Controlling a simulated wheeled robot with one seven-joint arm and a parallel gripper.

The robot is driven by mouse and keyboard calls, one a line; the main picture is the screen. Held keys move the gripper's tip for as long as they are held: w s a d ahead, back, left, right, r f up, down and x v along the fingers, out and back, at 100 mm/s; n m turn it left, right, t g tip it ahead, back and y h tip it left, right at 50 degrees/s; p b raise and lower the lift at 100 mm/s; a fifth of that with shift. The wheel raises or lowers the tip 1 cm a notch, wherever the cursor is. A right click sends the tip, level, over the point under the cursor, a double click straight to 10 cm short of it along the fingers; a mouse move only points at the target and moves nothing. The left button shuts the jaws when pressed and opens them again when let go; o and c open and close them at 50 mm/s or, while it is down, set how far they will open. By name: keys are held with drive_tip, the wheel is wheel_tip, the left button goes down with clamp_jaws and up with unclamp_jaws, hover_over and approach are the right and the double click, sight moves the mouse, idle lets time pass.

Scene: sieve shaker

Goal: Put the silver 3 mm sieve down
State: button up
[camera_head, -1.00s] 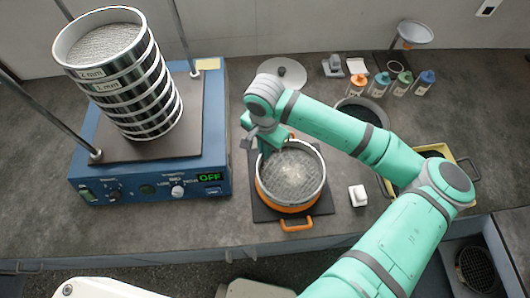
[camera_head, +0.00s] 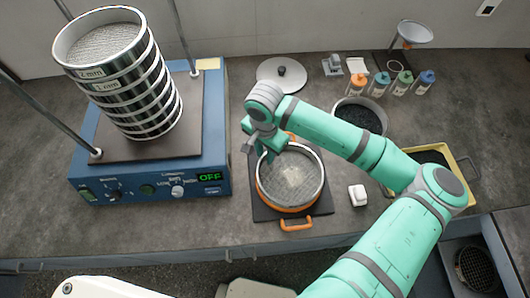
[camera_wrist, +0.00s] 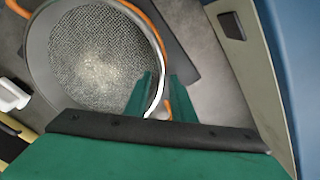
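The silver sieve (camera_head: 291,176) has a round metal rim and a fine mesh with a pale patch of grains in the middle. It sits level on an orange ring-shaped base (camera_head: 270,203) over a dark square mat. No size label on it is readable. My gripper (camera_head: 259,152) is at its back-left rim. In the wrist view, the fingers of my gripper (camera_wrist: 161,95) are apart, one over the inside of the sieve (camera_wrist: 92,55) and one outside. The rim passes between them with a visible gap to the outer finger.
The blue shaker (camera_head: 150,180) with a tall sieve stack (camera_head: 128,85) and upright rods stands at the left. A lid (camera_head: 281,75), a dark-filled bowl (camera_head: 360,116), several bottles (camera_head: 401,83), a white block (camera_head: 358,195) and a yellow tray (camera_head: 455,160) surround the mat.

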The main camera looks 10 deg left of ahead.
wheel_tip(320, 180, up, 12)
idle(0.5)
drive_tip(key=shift+s, duration=0.1)
idle(0.4)
